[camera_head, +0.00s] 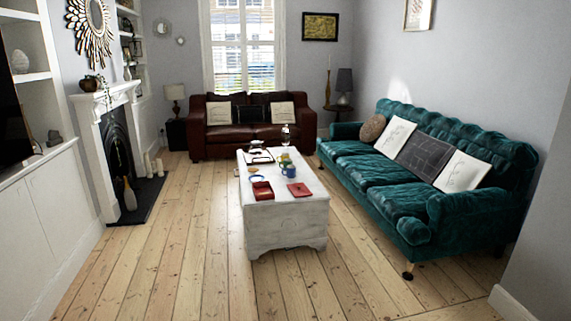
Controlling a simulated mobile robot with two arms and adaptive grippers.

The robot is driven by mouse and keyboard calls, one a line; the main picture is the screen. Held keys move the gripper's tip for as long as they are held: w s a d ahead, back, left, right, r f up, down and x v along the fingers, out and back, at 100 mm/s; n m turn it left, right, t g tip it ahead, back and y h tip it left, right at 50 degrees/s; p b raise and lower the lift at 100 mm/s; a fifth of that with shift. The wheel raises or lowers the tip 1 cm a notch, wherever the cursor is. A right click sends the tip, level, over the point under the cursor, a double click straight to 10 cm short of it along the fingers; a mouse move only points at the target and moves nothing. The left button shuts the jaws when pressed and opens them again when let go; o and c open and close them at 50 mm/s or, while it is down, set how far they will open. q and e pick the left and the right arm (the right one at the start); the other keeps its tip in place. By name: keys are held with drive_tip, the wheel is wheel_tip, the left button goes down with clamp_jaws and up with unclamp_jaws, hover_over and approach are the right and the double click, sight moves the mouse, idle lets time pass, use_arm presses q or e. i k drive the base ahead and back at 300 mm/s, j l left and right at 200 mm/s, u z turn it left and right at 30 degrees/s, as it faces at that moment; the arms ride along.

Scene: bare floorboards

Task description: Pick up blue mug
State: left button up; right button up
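A small blue mug (286,158) stands on the white chest-like coffee table (286,222) in the middle of the room. I cannot tell whether the two touch or which way the mug's handle points. Neither of my grippers is in view.
A teal sofa (375,172) stands right, a brown sofa (222,133) behind. Floorboards (185,240) are clear left and in front.

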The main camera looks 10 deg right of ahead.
sight(291, 170)
drive_tip(key=i+j+u, duration=0.1)
drive_tip(key=i+u, duration=0.15)
drive_tip(key=i, duration=2.1)
